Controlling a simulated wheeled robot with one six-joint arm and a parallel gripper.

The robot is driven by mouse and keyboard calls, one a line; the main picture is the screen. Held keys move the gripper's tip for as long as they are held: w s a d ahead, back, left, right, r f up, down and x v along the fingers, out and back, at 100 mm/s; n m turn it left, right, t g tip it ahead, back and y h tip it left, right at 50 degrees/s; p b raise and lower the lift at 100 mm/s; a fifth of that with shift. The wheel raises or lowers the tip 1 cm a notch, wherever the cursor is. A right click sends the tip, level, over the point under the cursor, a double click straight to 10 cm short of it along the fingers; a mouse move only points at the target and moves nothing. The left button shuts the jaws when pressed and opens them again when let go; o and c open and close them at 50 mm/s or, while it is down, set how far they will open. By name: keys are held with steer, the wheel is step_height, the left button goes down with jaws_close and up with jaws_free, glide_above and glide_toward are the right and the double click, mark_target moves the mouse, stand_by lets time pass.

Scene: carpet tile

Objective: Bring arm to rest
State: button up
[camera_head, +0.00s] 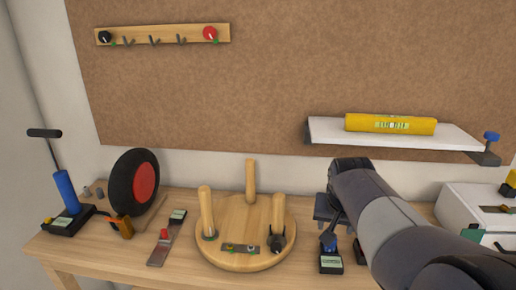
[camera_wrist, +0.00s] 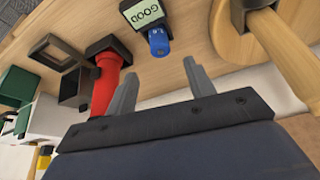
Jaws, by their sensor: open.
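My gripper (camera_wrist: 163,72) shows in the wrist view with its two grey fingers spread apart and nothing between them. In the head view my arm reaches in from the lower right, and my gripper (camera_head: 326,208) is over the workbench (camera_head: 110,262), right of the round wooden stool top. A black tester with a blue cell (camera_head: 330,252) stands on the bench below it. In the wrist view the tester's display (camera_wrist: 145,13) reads GOOD, and the blue cell (camera_wrist: 158,42) lies beyond the fingertips, apart from them. My arm hides part of the bench to the right.
The round stool top (camera_head: 242,262) with upright legs stands mid-bench. A wheel (camera_head: 134,186), a blue pump (camera_head: 66,192) and a flat tool (camera_head: 166,240) are left. A red object (camera_wrist: 106,82) is near the left finger. A shelf (camera_head: 390,136) holding a yellow level (camera_head: 390,124) overhangs; a white box (camera_head: 475,212) stands right.

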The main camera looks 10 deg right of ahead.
steer(key=b+x, duration=0.1)
steer(key=x, duration=0.4)
steer(key=b+x, duration=0.1)
steer(key=x, duration=0.5)
steer(key=shift+s+a+f, duration=0.1)
steer(key=shift+s+f, duration=0.1)
steer(key=shift+r+p, duration=0.5)
steer(key=shift+r, duration=0.05)
